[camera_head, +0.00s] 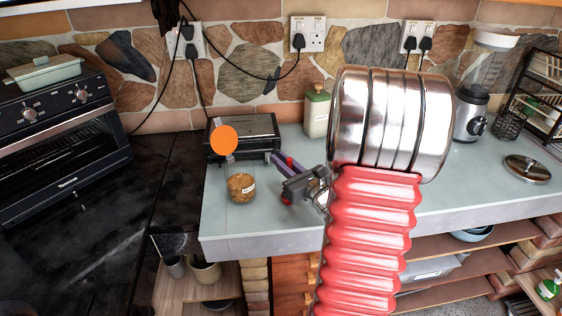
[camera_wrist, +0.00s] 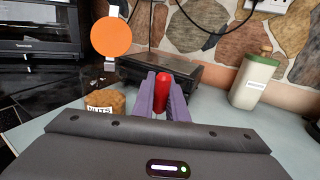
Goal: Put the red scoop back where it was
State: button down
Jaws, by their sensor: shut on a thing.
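My gripper (camera_head: 278,163) is over the left part of the pale worktop. In the wrist view, its two purple fingers (camera_wrist: 161,97) are shut on the red scoop (camera_wrist: 160,92). Only a rounded red part shows between the fingers; the rest of the scoop is hidden. In the head view, a small red piece shows at the fingers. The nuts jar (camera_head: 241,187) stands left of my gripper; it also shows in the wrist view (camera_wrist: 106,101). An orange disc (camera_head: 223,139) appears above and behind the jar, also in the wrist view (camera_wrist: 110,37).
A black and silver appliance (camera_head: 244,132) stands behind the jar against the stone wall. A pale green canister (camera_head: 316,114) stands to its right. A black oven (camera_head: 68,120) is at far left. A blender (camera_head: 472,113) and metal lid (camera_head: 527,168) are at right. My arm hides the middle worktop.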

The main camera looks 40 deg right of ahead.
jog(key=c, duration=1.8)
grip_release()
jog(key=shift+f, duration=0.1)
jog(key=shift+o, duration=0.2)
